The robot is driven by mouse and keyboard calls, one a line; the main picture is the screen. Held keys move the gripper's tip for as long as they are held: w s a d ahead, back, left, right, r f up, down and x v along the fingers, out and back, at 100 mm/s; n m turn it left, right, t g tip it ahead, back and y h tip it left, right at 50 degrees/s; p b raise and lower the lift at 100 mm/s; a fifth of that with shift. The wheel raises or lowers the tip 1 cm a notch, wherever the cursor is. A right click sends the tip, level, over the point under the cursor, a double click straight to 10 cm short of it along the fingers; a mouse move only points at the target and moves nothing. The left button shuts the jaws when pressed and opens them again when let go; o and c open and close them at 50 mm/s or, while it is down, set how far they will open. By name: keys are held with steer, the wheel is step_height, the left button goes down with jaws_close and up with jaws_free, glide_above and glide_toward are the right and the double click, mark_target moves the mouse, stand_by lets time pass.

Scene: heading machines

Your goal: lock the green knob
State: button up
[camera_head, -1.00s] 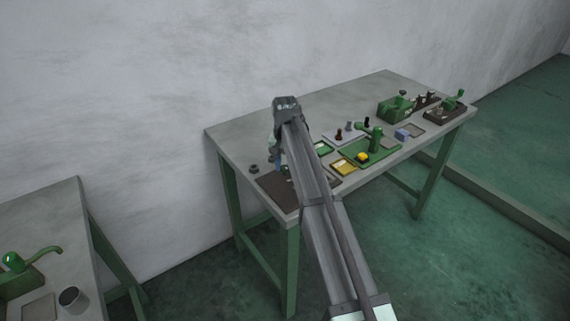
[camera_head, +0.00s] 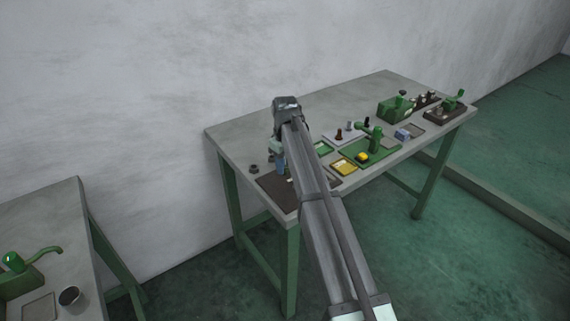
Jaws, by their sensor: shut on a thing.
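My gripper (camera_head: 281,167) is at the left end of the long workbench, low over a dark brown mat, at the end of my arm. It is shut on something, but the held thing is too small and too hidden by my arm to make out. A blue part shows at the fingers. Several green fittings are in view: a green post with a side handle (camera_head: 376,138) on a green plate, a green block (camera_head: 395,108) farther right, and a green lever (camera_head: 456,97) at the far right. I cannot tell which of these, if any, is the green knob.
The workbench (camera_head: 240,131) also bears a yellow tray (camera_head: 343,166), a small blue-grey block (camera_head: 402,134) and a dark nut-like piece (camera_head: 254,168). A second table (camera_head: 70,220) at the left holds a green ball-topped handle (camera_head: 14,261) and a cup (camera_head: 70,297). The bench's back left is clear.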

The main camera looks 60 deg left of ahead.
steer(key=n, duration=0.3)
steer(key=shift+n, duration=2.1)
steer(key=o, duration=1)
steer(key=shift+o, duration=0.2)
step_height(320, 180, up, 14)
steer(key=shift+f, duration=0.1)
